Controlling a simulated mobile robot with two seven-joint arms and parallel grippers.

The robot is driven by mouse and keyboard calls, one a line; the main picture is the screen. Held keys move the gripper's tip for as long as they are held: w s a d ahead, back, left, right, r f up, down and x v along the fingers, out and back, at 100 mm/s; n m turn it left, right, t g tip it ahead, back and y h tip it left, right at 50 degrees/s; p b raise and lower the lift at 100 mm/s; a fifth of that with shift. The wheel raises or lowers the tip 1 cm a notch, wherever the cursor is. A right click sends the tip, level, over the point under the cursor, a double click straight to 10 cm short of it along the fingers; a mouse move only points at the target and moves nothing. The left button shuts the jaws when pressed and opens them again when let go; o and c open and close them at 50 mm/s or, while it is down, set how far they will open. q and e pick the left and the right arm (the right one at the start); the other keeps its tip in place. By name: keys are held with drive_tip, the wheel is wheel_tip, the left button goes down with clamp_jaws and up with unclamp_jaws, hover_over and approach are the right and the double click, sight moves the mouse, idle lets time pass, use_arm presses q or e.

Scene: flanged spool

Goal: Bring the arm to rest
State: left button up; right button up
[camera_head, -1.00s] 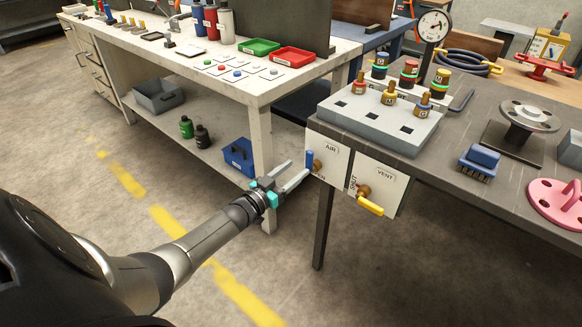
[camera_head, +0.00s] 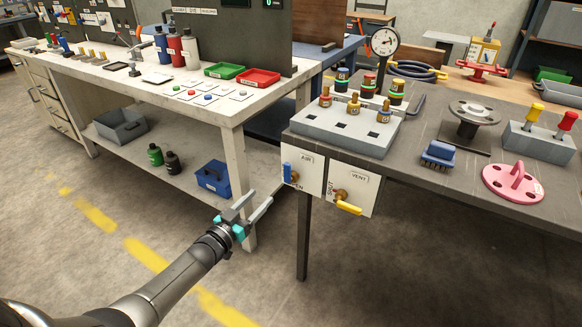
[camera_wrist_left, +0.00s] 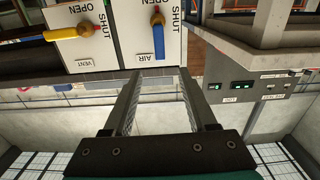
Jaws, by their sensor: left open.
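My left arm reaches in from the lower left in the head view. The AIR panel (camera_head: 309,178) has a blue lever (camera_head: 287,172), about upright in the head view. It also shows in the wrist view (camera_wrist_left: 158,40). The VENT panel (camera_head: 355,187) has a yellow lever (camera_head: 349,208) lying nearly sideways. My right gripper is not in view.
The dark bench (camera_head: 430,170) carries a grey block (camera_head: 345,130) with fittings, a gauge (camera_head: 384,42), a spool (camera_head: 474,112), a blue connector (camera_head: 439,154) and a pink flange (camera_head: 512,184). A white bench (camera_head: 130,82) stands left. The floor (camera_head: 200,262) around the arm is open.

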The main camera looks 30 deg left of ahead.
use_arm(q)
drive_tip(key=s+d+f+g+y, duration=0.1)
drive_tip(key=s+f+g, duration=0.2)
drive_tip(key=s+f, duration=0.35)
drive_tip(key=s+d+f+g+y, duration=0.1)
drive_tip(key=s+f+g, duration=0.15)
drive_tip(key=f, duration=0.75)
drive_tip(key=s+d+f+g, duration=0.3)
drive_tip(key=s+f, duration=0.3)
drive_tip(key=s, duration=0.5)
drive_tip(key=s+d+f+m+g, duration=0.1)
drive_tip(key=s+d+f+g, duration=0.2)
drive_tip(key=s+f, duration=0.3)
drive_tip(key=s+d+f+g, duration=0.3)
drive_tip(key=s+f, duration=0.3)
drive_tip(key=s, duration=1)
drive_tip(key=shift+f+g, duration=0.4)
drive_tip(key=shift+g, duration=0.25)
